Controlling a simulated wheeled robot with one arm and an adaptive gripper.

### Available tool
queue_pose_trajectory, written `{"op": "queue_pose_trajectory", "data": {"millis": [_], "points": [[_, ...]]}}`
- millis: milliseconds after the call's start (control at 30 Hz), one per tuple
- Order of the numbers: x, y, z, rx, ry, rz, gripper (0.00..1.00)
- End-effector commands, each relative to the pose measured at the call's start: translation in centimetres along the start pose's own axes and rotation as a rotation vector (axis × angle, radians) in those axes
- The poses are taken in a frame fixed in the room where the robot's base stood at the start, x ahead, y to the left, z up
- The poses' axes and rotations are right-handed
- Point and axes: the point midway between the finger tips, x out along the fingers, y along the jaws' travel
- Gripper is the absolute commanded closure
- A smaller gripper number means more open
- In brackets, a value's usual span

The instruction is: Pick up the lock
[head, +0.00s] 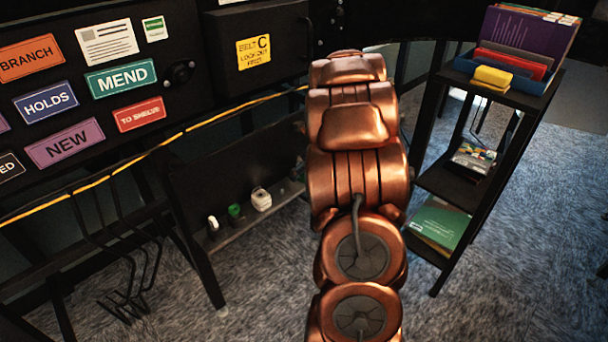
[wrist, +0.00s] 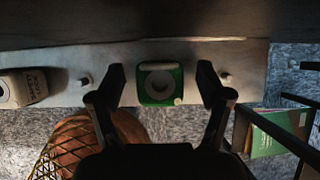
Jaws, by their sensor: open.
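In the wrist view, a green lock-like block (wrist: 160,86) with a pale top edge and a round dark middle stands on a light ledge (wrist: 110,62). My open gripper (wrist: 161,76) has one finger on each side of it, with a gap at both sides. A beige block (wrist: 22,88) stands at the far left, its label seeming to read "safety lock". In the head view, a whitish lock (head: 261,199) and a green one (head: 235,212) stand on the low ledge. My arm hides the gripper there.
Small pegs (wrist: 84,79) stick out of the ledge. A dark panel with coloured labels (head: 122,77) rises above it. A black shelf stand (head: 455,187) with books and a green book (head: 437,225) is close on the right. A yellow cable (head: 190,130) runs along the left.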

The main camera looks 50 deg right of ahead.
Motion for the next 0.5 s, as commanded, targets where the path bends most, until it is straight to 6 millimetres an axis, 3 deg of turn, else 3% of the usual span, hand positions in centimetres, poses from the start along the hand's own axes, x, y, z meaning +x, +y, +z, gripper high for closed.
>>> {"op": "queue_pose_trajectory", "data": {"millis": [67,500], "points": [[-0.04,0.0,0.0,0.0,0.0,0.0,0.23],[-0.03,0.01,-0.05,0.001,0.001,0.001,0.68]]}}
